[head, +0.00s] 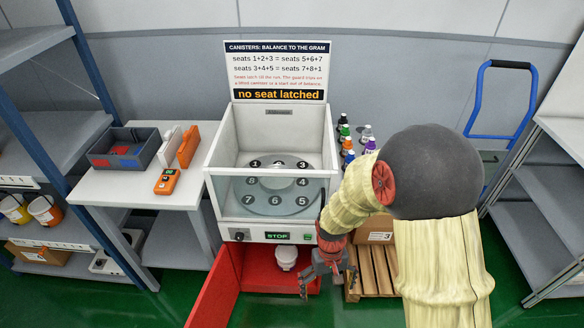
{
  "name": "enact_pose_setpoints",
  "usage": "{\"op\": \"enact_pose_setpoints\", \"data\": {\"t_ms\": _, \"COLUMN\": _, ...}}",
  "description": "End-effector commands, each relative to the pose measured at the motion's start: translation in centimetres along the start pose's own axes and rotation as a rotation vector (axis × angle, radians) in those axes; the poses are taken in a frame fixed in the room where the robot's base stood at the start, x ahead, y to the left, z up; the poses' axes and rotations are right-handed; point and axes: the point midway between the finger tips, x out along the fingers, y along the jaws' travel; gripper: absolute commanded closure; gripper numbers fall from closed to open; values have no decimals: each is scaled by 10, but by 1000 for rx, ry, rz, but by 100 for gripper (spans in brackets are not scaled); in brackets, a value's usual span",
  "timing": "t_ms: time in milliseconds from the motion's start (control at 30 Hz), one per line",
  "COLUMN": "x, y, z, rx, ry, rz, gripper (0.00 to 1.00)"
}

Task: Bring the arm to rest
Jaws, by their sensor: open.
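My arm, in a pale yellow sleeve with a dark grey rounded joint, reaches in from the right side of the head view. My gripper (322,281) hangs low in front of the machine, with its fingers apart and nothing seen between them. It is beside the open red compartment below the machine (270,205). The machine has a clear front and a round plate with numbered seats (279,183). The seats I can see look empty. Part of the arm hides the machine's lower right corner.
A sign (278,72) reads "no seat latched". A white canister (286,257) stands in the red compartment (255,264). Several bottles (347,143) stand right of the machine. A side table (140,187) holds a grey bin (124,147) and an orange device (167,181). A pallet (372,268) and a blue-handled cart stand right.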

Motion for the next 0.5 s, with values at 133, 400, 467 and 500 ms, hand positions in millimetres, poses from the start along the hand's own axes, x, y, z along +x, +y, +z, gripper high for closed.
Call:
{"op": "enact_pose_setpoints", "data": {"t_ms": 133, "x": -62, "y": 10, "z": 32, "rx": 17, "ry": 28, "rz": -3, "gripper": 0}}
{"op": "enact_pose_setpoints", "data": {"t_ms": 400, "x": -148, "y": 24, "z": 92, "rx": 49, "ry": 108, "rz": -3, "gripper": 0}}
{"op": "enact_pose_setpoints", "data": {"t_ms": 467, "x": -164, "y": 27, "z": 105, "rx": 57, "ry": 137, "rz": -2, "gripper": 0}}
{"op": "enact_pose_setpoints", "data": {"t_ms": 500, "x": -174, "y": 29, "z": 113, "rx": 63, "ry": 158, "rz": -1, "gripper": 0}}
